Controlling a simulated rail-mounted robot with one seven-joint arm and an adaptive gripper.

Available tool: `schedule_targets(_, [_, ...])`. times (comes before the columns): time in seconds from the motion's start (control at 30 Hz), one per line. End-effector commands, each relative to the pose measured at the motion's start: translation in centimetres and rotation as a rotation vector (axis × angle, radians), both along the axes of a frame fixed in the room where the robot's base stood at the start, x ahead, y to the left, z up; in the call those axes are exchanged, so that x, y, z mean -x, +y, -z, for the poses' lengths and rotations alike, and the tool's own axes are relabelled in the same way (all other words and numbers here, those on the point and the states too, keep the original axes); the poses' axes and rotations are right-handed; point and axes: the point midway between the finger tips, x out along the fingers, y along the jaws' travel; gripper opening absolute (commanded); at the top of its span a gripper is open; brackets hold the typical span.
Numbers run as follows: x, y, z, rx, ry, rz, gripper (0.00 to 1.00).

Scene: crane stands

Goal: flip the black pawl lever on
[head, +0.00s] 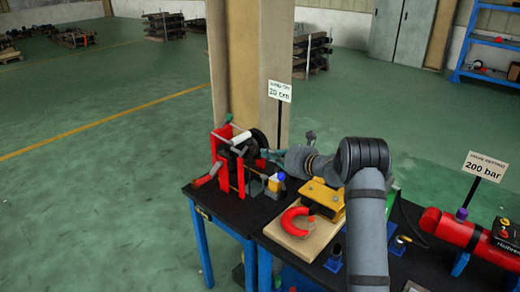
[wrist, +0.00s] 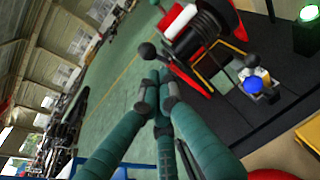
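The winch has a red frame (head: 240,176), which also shows in the wrist view (wrist: 192,80), and a black drum (wrist: 207,32). A black ball knob (wrist: 147,50) lies just beyond my fingertips in the wrist view, on a black lever leading toward the red frame; it looks like the pawl lever. Whether the fingertips touch it I cannot tell. My gripper (wrist: 158,84) has its teal fingers brought together, with nothing seen between them. In the head view my gripper (head: 272,155) is at the winch's right side, and the lever cannot be made out.
A second black knob (wrist: 252,60) and a blue knob (wrist: 253,84) stand right of the frame. A red shackle (head: 297,221) lies on a wooden board on the nearer table. A red cylinder (head: 465,235) is at the right. The floor left of the tables is clear.

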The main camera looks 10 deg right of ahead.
Motion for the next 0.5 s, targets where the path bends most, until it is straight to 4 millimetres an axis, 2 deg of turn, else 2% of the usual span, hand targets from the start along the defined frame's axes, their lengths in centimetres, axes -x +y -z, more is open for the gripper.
schedule_targets(0.2, [-2.5,1.5,0.6,0.0,0.0,0.0,0.0])
schedule_targets(0.5, [-3.4,2.1,1.0,-0.001,0.0,0.001,0.0])
